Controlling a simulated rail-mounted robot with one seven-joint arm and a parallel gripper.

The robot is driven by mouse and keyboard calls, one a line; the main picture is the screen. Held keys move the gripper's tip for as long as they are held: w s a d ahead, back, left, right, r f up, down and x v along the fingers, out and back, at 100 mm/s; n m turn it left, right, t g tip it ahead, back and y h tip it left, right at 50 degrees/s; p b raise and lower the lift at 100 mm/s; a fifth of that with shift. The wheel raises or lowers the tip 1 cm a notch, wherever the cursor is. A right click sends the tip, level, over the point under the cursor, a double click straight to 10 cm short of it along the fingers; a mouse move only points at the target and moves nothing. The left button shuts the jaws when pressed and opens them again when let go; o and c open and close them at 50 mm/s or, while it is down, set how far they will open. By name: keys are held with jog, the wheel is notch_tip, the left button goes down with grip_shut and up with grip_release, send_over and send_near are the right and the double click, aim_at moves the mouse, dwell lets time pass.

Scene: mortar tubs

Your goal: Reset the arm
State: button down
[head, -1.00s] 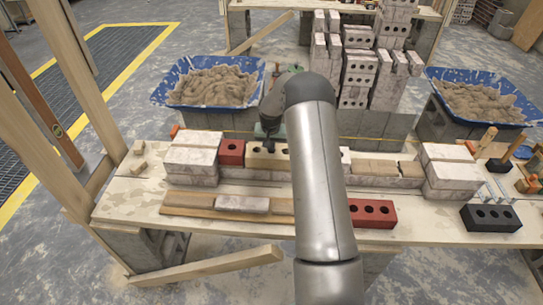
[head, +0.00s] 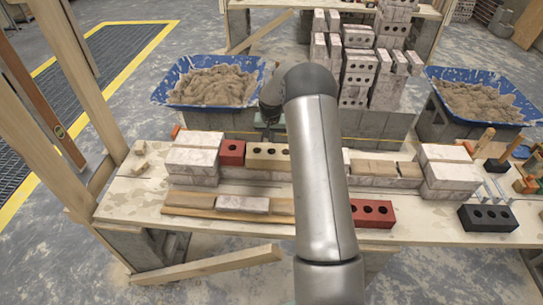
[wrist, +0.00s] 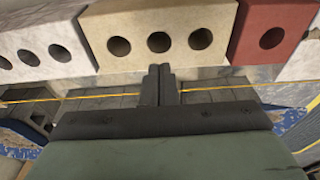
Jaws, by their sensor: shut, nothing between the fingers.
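My arm (head: 322,170) reaches over the bench from the front and bends down at the far side. My gripper (wrist: 159,82) is shut and empty in the wrist view, its fingertips close below a cream brick with three holes (wrist: 158,57). I cannot tell whether they touch it. In the head view the dark gripper (head: 268,137) is small and partly hidden, just behind the cream brick (head: 262,156). A red brick (head: 232,152) sits beside the cream one. My arm hides part of the brick row.
White bricks (head: 192,158) stack at the row's left end, and more (head: 452,170) at its right. A yellow string (wrist: 80,97) runs along the row. Blue mortar tubs (head: 165,97) stand behind. A red brick (head: 372,213) and black brick (head: 488,218) lie in front on the bench (head: 140,205).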

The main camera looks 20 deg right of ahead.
dwell(0.3)
jog(key=s+a+r+n, duration=0.3)
jog(key=s+a+r, duration=0.9)
jog(key=s+r, duration=0.35)
jog(key=s+a+r+n, duration=0.1)
jog(key=s+a, duration=0.2)
jog(key=s, duration=1)
jog(key=s+a+r+n+g+y, duration=0.1)
jog(key=s+a, duration=0.3)
jog(key=s, duration=0.8)
jog(key=shift+s+a+r+n, duration=0.2)
jog(key=shift+s+r+n, duration=0.2)
jog(key=shift+r, duration=0.15)
